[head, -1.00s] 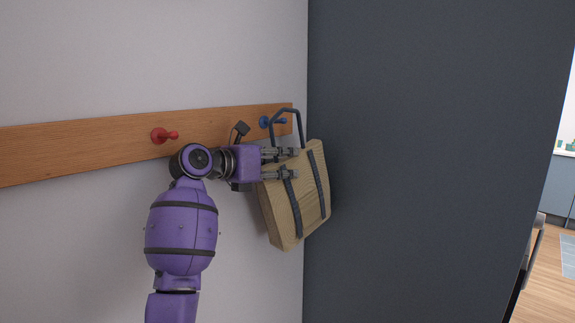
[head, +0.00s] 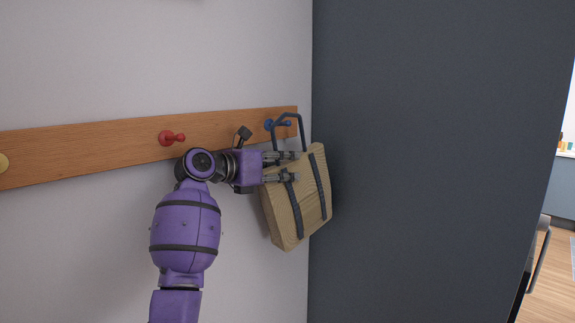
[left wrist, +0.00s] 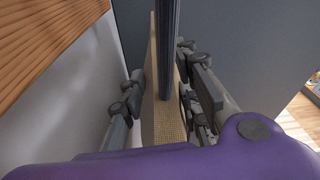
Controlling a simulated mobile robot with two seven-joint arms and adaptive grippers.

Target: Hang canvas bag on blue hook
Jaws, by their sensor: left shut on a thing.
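The canvas bag (head: 308,200) is tan with dark straps and a dark looped handle (head: 289,115) standing up from its top. My left gripper (head: 293,166) is shut on the bag's upper part, coming from the left. The bag also shows between the fingers in the left wrist view (left wrist: 161,125), with a dark strap or handle in front. The blue hook (head: 270,125) is near the right end of the wooden rail. The handle loop overlaps the blue hook's peg in the head view; I cannot tell whether the peg is through it. My right gripper is out of view.
The wooden rail (head: 100,145) runs along the pale wall. A red hook (head: 168,138) is left of the blue one, and a yellow knob (head: 3,162) is at the far left. A tall dark panel (head: 420,150) stands close on the bag's right.

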